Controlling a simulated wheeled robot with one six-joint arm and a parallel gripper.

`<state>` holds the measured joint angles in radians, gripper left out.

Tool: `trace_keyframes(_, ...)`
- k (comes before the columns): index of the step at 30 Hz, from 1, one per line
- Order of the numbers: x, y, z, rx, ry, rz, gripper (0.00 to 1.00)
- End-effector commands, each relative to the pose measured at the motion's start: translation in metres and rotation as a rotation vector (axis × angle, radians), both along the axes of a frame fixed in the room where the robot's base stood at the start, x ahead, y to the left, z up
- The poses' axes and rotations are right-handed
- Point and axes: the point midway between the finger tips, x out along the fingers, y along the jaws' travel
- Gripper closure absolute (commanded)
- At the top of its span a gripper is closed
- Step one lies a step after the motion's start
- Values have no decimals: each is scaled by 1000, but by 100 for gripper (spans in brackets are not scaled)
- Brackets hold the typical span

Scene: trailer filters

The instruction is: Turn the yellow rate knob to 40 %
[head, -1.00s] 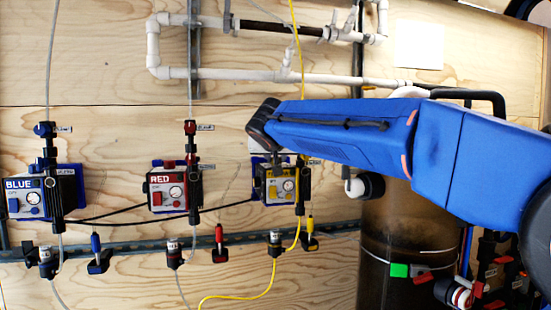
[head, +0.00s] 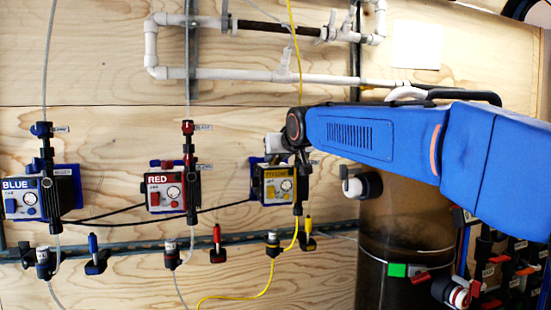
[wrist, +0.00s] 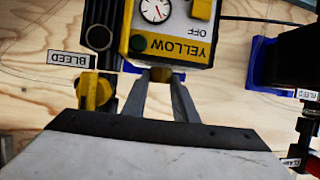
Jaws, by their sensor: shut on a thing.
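The yellow pump box (head: 278,187) hangs on the wooden wall. It appears upside down in the wrist view, with a YELLOW label (wrist: 175,48), a round dial (wrist: 155,10) and a yellow square piece (wrist: 203,8) by the word OFF. My gripper (wrist: 160,85) reaches to the box's top edge, its two grey fingers on either side of a small tan-yellow piece (wrist: 160,75), which looks like the rate knob. The fingers are shut on it. In the head view my gripper (head: 277,150) is just above the box, its fingertips hard to make out. I cannot read the knob's setting.
A yellow valve handle (wrist: 95,92) by a BLEED label (wrist: 70,59) sits close beside my gripper. The red pump box (head: 166,191) and blue pump box (head: 22,197) hang to the left. White pipes (head: 250,75) run above. A brown tank (head: 400,220) stands right.

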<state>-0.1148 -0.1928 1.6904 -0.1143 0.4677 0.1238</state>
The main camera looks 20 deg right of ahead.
Motion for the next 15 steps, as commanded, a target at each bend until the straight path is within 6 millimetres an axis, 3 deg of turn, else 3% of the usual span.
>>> trace_keyframes(15, 0, -1, -1, -1, 3, 56, 96)
